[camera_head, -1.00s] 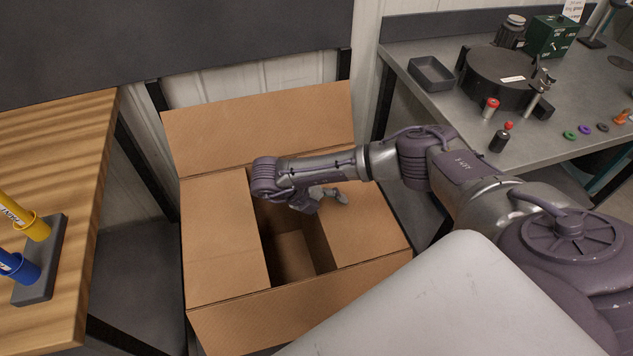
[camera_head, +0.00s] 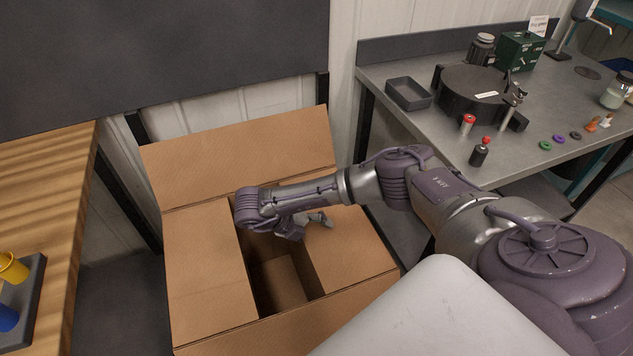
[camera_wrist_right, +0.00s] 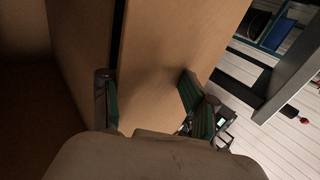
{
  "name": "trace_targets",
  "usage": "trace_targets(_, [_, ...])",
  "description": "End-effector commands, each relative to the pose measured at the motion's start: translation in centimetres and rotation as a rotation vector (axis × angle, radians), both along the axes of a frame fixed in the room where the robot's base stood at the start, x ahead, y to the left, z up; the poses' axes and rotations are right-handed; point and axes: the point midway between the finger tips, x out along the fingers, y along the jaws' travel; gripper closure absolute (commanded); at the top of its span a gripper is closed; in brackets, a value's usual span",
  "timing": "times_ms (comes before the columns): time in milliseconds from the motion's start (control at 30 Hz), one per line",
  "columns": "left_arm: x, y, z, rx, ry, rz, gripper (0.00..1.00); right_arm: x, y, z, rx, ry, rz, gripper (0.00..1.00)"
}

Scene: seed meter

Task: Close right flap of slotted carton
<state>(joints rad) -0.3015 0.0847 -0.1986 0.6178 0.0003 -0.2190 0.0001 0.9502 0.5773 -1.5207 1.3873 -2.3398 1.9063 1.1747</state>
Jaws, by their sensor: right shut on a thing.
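The brown slotted carton (camera_head: 275,282) stands on the floor between the two tables. Its right flap (camera_head: 350,245) is folded inward and looks nearly level over the right part of the opening. The left flap (camera_head: 205,265) is also folded inward, and a dark gap shows between the two. My right gripper (camera_head: 305,223) is at the right flap's inner edge near the far end. In the wrist view it (camera_wrist_right: 147,88) is shut on cardboard (camera_wrist_right: 175,50), which appears to be the right flap. My left gripper is not in view.
The far flap (camera_head: 240,150) is raised and leans back; the near flap (camera_head: 290,325) is folded outward. A wooden table (camera_head: 45,220) is at left. A grey bench (camera_head: 400,70) with a black round device (camera_head: 470,92) and small parts is at right.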

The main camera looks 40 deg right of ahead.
Motion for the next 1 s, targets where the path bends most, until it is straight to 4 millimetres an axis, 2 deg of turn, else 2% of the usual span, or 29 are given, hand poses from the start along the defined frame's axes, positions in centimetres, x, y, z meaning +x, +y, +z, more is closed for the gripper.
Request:
trace_targets(67, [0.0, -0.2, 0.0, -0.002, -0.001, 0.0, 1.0, -0.2, 0.2, 0.3, -0.007, 0.01, -0.003, 0.71])
trace_targets(400, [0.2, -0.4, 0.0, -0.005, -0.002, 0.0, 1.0, 1.5, 5.2, 5.6, -0.003, -0.004, 0.004, 0.71])
trace_targets(600, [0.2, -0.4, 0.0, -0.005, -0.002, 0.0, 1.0, 2.1, 7.5, 7.9, -0.002, -0.004, 0.003, 0.71])
trace_targets(733, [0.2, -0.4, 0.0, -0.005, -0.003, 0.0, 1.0, 2.2, 8.1, 8.6, -0.002, -0.003, 0.001, 0.71])
trace_targets(1000, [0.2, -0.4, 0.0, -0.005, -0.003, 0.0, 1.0, 2.2, 8.3, 8.8, -0.003, -0.002, 0.0, 0.71])
